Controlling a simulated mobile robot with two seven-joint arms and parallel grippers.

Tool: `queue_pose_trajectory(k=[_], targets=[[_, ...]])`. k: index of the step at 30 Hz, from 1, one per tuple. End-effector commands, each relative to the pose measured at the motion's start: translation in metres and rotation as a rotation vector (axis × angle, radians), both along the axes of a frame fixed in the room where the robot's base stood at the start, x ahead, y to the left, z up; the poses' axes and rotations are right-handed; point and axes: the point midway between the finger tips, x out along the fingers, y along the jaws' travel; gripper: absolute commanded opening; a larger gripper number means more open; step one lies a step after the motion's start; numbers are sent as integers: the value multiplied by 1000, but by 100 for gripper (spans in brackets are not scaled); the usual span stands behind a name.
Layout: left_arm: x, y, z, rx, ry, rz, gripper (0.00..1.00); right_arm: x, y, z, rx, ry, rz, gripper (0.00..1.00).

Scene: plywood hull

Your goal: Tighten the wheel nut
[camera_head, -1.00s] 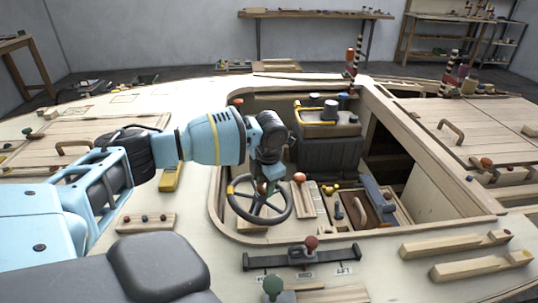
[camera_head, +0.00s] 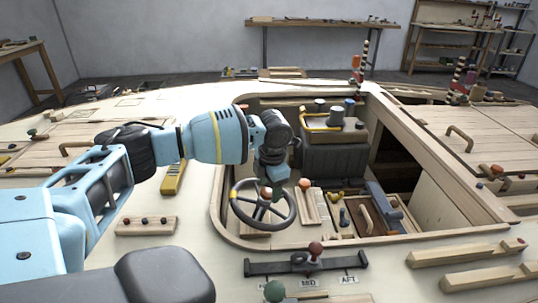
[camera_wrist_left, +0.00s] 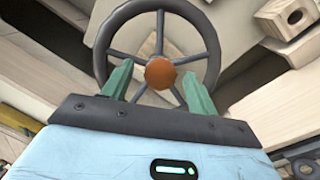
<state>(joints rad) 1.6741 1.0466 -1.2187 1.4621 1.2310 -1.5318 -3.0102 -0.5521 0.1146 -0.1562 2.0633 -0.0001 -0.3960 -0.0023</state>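The dark steering wheel (camera_head: 236,213) stands in the open cockpit, its rim with a yellow mark on the left. The orange, round wheel nut (camera_wrist_left: 160,73) sits at its hub. In the head view the nut (camera_head: 266,194) is partly hidden by my left gripper (camera_head: 271,189), which points down over the hub. In the left wrist view the two green fingers of my left gripper (camera_wrist_left: 158,78) are apart, one on each side of the nut.
Behind the wheel stands a dark box with a yellow rail (camera_head: 333,125). A lever panel with a red knob (camera_head: 315,250) lies in front, beside a green knob (camera_head: 274,291). Wooden bars (camera_head: 470,255) lie at right. The cockpit edge surrounds the wheel.

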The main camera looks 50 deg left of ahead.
Motion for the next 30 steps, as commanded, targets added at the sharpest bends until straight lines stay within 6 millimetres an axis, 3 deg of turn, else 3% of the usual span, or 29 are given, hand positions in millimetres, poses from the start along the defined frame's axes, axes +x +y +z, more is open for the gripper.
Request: queue_pose_trajectory(k=[10,22,30], targets=[[-2,-1,1,0,7,-1,59,-1,0,0,0,2,0,36],[-3,-8,59,-1,4,-1,59,0,0,7,0,-3,-4,36],[-4,-10,75,-1,4,0,59,-2,1,6,0,4,-5,36]])
